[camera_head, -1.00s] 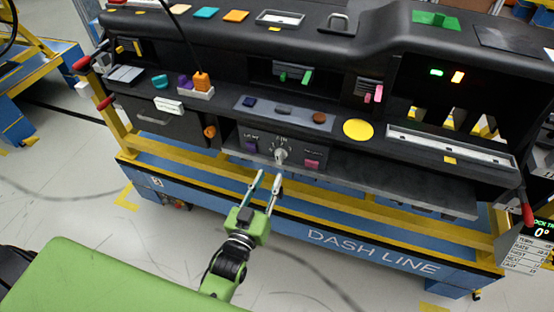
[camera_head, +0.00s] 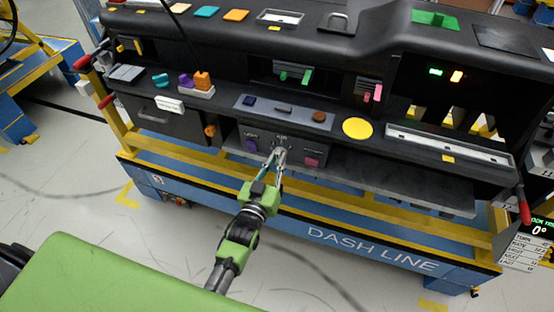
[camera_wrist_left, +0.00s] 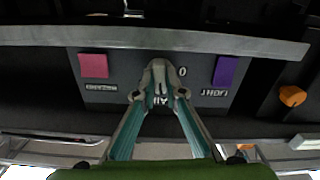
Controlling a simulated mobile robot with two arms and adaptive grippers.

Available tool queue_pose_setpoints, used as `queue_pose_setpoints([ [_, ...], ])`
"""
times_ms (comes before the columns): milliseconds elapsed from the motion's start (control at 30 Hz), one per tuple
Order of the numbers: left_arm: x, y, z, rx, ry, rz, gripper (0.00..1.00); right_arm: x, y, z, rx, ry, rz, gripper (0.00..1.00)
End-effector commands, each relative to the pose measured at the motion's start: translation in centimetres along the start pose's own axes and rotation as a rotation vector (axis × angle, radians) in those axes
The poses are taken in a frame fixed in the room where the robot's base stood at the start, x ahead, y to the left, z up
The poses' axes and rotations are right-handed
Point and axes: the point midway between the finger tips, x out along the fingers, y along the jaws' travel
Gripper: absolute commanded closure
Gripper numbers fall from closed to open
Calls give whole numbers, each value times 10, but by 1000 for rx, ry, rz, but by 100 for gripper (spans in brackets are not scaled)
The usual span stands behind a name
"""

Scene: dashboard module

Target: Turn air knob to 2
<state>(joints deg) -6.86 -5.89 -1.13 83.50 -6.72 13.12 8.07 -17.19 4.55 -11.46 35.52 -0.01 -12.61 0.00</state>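The air knob (camera_wrist_left: 159,74) is a small grey knob on the dark control panel (camera_head: 270,137), under the dashboard's middle shelf. My left gripper (camera_head: 279,153) reaches it from the front, with its teal fingers converging and the grey tips on both sides of the knob. In the left wrist view the left gripper (camera_wrist_left: 160,84) looks shut on the knob, and the tips hide much of it. The panel lettering appears upside down there, with a "0" mark beside the knob. The knob's exact setting is hard to read. My right gripper is not in view.
A purple button (camera_wrist_left: 227,70) and a pink button (camera_wrist_left: 94,66) flank the knob. A grey ledge (camera_wrist_left: 220,41) juts out along the panel's lower edge. An orange knob (camera_head: 210,131) sits to the left.

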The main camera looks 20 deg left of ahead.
Motion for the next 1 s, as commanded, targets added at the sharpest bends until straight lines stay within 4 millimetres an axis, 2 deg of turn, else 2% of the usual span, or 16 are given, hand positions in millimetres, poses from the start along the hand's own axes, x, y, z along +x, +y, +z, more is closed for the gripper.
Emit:
queue_pose_setpoints([
  [167,0,0,-1,10,3,0,100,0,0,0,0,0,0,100],
  [367,1,0,-2,127,3,0,100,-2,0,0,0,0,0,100],
  [600,1,0,-2,132,5,0,100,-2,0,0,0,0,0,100],
  [633,1,0,-2,132,5,0,81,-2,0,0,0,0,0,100],
  [667,1,0,-2,132,5,0,74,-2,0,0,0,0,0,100],
  [1000,0,0,-1,131,2,0,72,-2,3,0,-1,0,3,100],
])
